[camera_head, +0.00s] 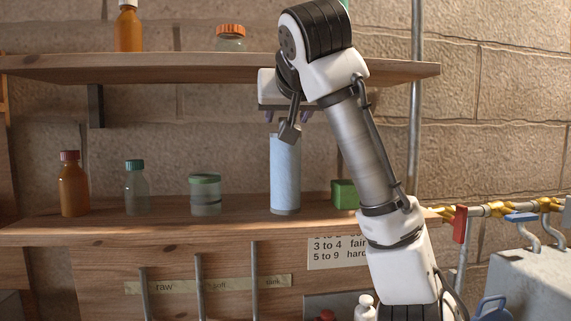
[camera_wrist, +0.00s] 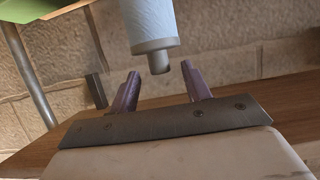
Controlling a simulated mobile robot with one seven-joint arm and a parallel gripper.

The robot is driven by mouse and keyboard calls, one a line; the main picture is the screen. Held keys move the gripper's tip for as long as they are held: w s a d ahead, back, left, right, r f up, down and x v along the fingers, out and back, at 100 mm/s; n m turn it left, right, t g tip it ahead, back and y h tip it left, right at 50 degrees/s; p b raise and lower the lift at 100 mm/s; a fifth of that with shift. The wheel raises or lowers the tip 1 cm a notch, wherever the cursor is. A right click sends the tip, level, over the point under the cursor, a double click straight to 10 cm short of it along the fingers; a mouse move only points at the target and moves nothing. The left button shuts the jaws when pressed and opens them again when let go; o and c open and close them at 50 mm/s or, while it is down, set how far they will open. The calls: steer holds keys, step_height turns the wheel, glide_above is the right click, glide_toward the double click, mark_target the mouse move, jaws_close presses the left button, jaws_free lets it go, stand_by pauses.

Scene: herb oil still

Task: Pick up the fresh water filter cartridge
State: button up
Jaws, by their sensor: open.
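The water filter cartridge (camera_head: 285,178) is a tall pale blue-white cylinder standing upright on the lower wooden shelf in the head view. My gripper (camera_head: 287,118) is above its top end, below the upper shelf. In the wrist view the cartridge (camera_wrist: 150,22) shows its grey end cap with a narrow stub. The fingers look apart from the cartridge. Part of the cartridge's top is hidden by my wrist in the head view.
A lidded jar (camera_head: 205,195) stands left of the cartridge, with a teal-capped bottle (camera_head: 136,190) and an amber bottle (camera_head: 73,188) further left. A green box (camera_head: 344,194) is close on the right. The upper shelf (camera_head: 180,68) is just above my gripper.

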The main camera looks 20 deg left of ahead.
steer(key=shift+p+x, duration=0.4)
steer(key=shift+x, duration=1.05)
jaws_close()
